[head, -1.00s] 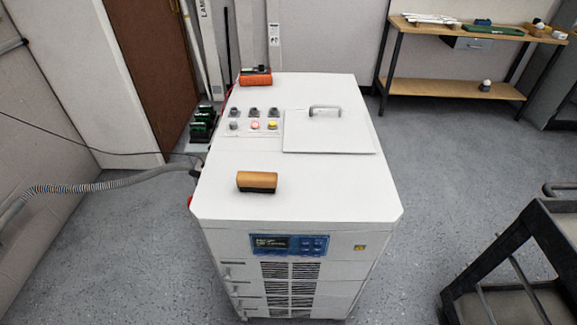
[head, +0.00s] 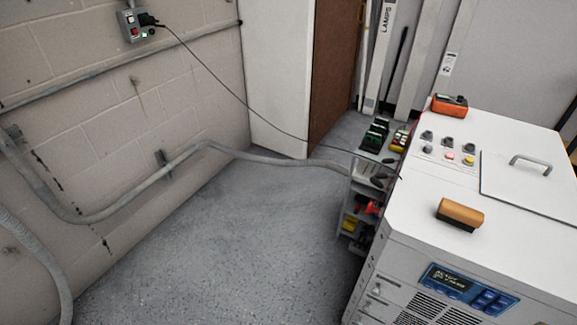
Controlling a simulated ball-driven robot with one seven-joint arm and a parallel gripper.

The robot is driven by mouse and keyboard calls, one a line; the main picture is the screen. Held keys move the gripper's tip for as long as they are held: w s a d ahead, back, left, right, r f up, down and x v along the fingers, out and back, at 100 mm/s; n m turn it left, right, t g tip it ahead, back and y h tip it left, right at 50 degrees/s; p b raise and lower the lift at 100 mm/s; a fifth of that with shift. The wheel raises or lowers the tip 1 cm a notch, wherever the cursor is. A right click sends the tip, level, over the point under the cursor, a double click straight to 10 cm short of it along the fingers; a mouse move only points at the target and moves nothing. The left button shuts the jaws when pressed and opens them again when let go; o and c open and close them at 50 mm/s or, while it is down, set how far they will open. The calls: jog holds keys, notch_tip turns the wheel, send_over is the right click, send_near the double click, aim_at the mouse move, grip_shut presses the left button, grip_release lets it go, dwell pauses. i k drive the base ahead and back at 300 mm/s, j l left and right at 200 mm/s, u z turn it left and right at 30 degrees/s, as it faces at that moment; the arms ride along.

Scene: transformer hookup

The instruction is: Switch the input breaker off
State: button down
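A white cabinet (head: 410,205) stands at the right in the head view. Its top carries a group of small knobs and buttons (head: 448,149), and its front has a blue display panel (head: 468,290). A grey box (head: 137,25) with a reddish switch, a green light and a black plug is on the block wall at the upper left. No label marks the input breaker, so I cannot tell which control it is. The switch positions are too small to read. My gripper is not in view.
A black cable (head: 225,90) runs from the wall box to the cabinet. A grey hose (head: 270,159) runs from the wall to its side. A brown-black block (head: 460,214) and an orange device (head: 449,106) lie on top. A tool rack (head: 362,200) stands left. Middle floor is clear.

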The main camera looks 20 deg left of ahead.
aim_at(373, 179)
jog(key=u, duration=0.8)
jog(key=i+l, duration=0.2)
jog(key=i, duration=0.25)
jog(key=i+l, duration=0.2)
jog(key=i, duration=0.25)
